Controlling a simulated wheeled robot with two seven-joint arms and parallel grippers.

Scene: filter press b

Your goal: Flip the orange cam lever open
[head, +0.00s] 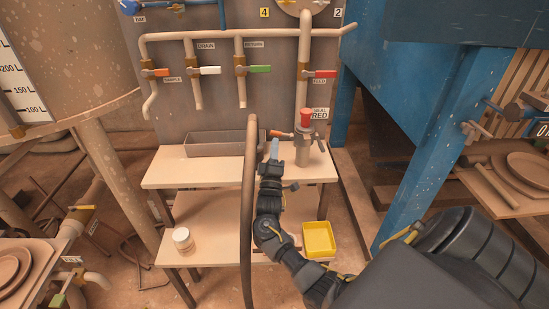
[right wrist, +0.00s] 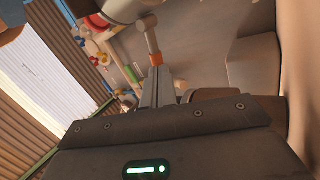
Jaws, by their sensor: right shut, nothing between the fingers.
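The orange cam lever (head: 281,134) sticks out to the left, roughly level, from the red-capped coupling (head: 305,118) on the pipe at the table's right end. My right gripper (head: 273,149) is shut and empty, its tips just below and left of the lever's outer end in the head view. In the right wrist view an orange piece on a grey rod (right wrist: 156,59) shows right ahead of the shut fingers (right wrist: 158,88). I cannot tell whether the fingertips touch it. A second lever (head: 321,145) shows on the coupling's right side. My left gripper is not in view.
A grey tray (head: 222,144) lies on the table (head: 165,167) left of my gripper. A brown hose (head: 249,200) hangs close beside my right arm. A yellow bin (head: 319,238) and a white jar (head: 183,239) are lower down. A blue frame (head: 415,160) stands at the right.

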